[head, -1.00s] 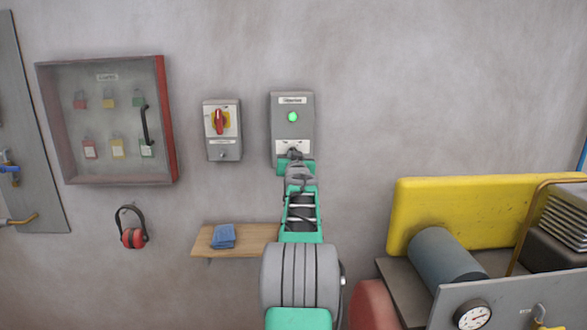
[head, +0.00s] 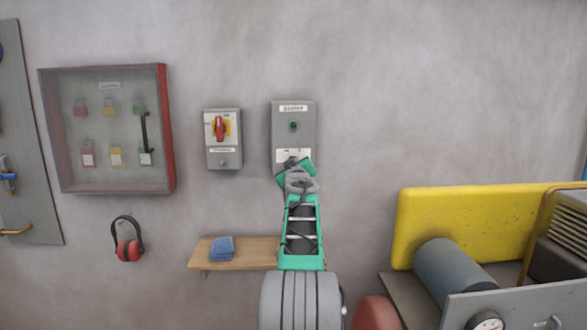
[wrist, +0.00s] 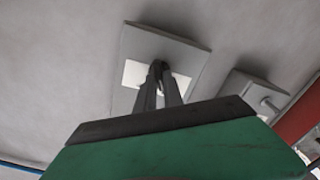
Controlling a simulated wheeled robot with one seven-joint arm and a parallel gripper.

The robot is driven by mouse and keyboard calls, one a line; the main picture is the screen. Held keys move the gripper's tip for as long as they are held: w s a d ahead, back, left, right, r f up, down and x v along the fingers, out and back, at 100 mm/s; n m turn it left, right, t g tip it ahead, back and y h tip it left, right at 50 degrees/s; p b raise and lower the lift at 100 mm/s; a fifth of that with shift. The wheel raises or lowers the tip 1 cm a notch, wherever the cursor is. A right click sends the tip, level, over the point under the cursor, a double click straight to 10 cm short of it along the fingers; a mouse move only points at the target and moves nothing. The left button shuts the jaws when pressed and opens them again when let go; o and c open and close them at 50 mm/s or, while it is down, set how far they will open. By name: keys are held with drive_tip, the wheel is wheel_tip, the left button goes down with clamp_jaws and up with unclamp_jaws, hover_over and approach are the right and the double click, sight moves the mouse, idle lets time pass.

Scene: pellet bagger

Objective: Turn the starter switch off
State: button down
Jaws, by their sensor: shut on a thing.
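The starter box (head: 294,112) is a grey wall box with a label at its top. Its round green lamp (head: 294,125) is dark. A white plate (head: 300,155) sits on its lower front, and the switch there is mostly hidden by my gripper (head: 290,164). In the wrist view my gripper (wrist: 160,72) has its fingers closed together at the white plate (wrist: 136,74), shut on the switch knob, which is barely visible between the tips. My gripper is tilted in the head view.
A padlock cabinet (head: 168,130), red earmuffs (head: 128,249) and a wooden shelf (head: 260,254) with a blue cloth (head: 222,248) are further left or below. A yellow-backed machine (head: 470,225) stands right.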

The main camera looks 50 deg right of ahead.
idle(0.4)
drive_tip(key=c, duration=1.5)
unclamp_jaws()
drive_tip(key=shift+o, duration=0.2)
drive_tip(key=b+v, duration=0.2)
drive_tip(key=v, duration=0.6)
